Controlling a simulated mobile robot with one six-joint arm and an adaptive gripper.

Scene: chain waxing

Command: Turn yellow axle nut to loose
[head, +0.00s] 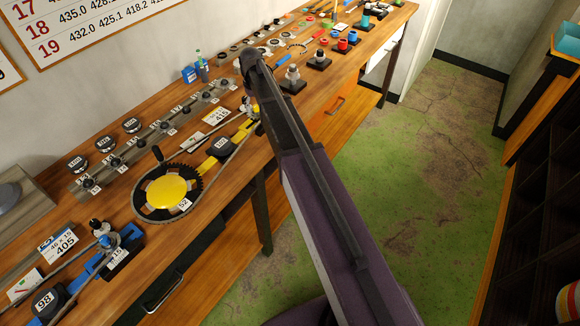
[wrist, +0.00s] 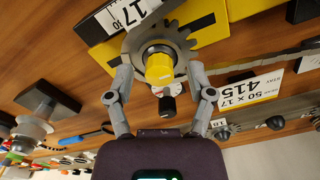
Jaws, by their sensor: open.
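The yellow axle nut (wrist: 159,68) shows in the wrist view as a short yellow cylinder on a grey toothed sprocket (wrist: 172,40). My gripper (wrist: 160,82) is open, with one finger at the left of the nut and one at the right. Gaps show between the fingers and the nut, so neither seems to touch it. A small black knob with a white and red part sits just below the nut in the picture, between the fingers. In the head view my arm reaches over the bench to this spot and hides the nut; I cannot make it out there.
A yellow bar (wrist: 200,40) with a "17" tag (wrist: 128,12) lies behind the sprocket, and a chain runs off right. A "50 x 17 415" card (wrist: 250,92) is close by. On the bench (head: 120,250), a large yellow-centred sprocket (head: 168,192) stands left of my arm.

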